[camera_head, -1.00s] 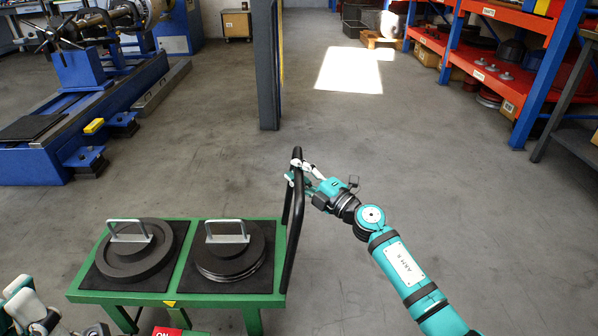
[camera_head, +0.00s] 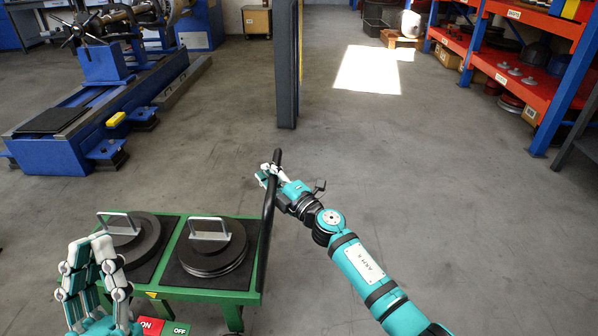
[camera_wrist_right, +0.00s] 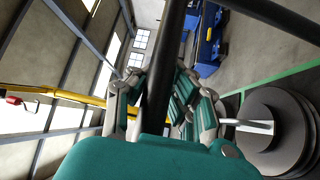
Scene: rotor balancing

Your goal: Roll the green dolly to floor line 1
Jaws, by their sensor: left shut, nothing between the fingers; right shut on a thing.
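The green dolly (camera_head: 237,297) stands at the lower left of the head view, with black mats and two dark round weights with silver handles on top. Its black push handle (camera_head: 268,225) rises at the right end. My right gripper (camera_head: 268,174) is shut on the upper part of this handle. In the right wrist view the fingers (camera_wrist_right: 160,95) close around the black bar. My left gripper (camera_head: 92,262) is shut and empty, in front of the dolly's left end and hiding part of it. I see no floor line marked 1.
A blue machine (camera_head: 60,140) stands at the left. A dark post (camera_head: 286,70) rises beyond the dolly. Red and blue shelving (camera_head: 535,95) lines the right. A red and green ON/OFF panel (camera_head: 163,327) shows at the bottom. The middle and right floor is open.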

